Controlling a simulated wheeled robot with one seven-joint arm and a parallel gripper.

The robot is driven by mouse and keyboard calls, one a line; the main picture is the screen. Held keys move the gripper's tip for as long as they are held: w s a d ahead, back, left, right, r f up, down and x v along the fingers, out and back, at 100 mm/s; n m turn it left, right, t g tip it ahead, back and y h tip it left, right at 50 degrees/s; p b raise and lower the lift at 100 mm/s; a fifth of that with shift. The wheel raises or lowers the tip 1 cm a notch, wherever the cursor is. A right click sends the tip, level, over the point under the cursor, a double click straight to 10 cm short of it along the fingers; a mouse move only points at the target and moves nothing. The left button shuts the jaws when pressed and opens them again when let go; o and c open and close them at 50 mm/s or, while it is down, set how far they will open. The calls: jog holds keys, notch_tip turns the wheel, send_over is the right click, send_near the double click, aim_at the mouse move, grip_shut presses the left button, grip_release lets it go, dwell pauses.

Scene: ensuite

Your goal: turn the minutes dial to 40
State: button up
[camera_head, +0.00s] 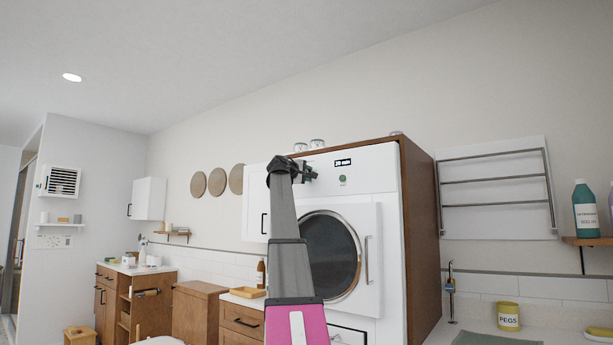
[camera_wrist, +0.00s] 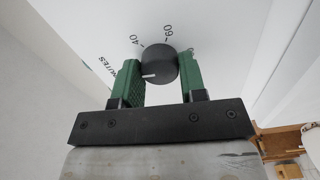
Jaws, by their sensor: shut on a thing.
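The minutes dial (camera_wrist: 158,66) is a round dark knob on the white front panel of the washer-dryer machine (camera_head: 380,215). My gripper (camera_wrist: 159,72) is shut on the dial, with one green finger on each side of it. A short white pointer line on the dial points left in the wrist view. The printed "40" (camera_wrist: 134,41) stands at the dial's upper left and "60" (camera_wrist: 168,33) above it. In the head view my gripper (camera_head: 308,174) hides the dial. A small dark display (camera_head: 343,162) shows a minutes figure, too small to read surely.
A small green button (camera_head: 343,181) sits right of my gripper. The machine's round door (camera_head: 330,256) is below, and a wooden side panel (camera_head: 420,235) borders it. A white wall cabinet (camera_head: 256,203) is close on the left. Glass jars (camera_head: 317,144) stand on top.

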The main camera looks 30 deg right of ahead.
jog(key=m, duration=1)
jog(key=shift+m, duration=0.3)
dwell(0.4)
jog(key=o, duration=0.9)
jog(key=v, duration=1.1)
jog(key=shift+w+f, duration=0.1)
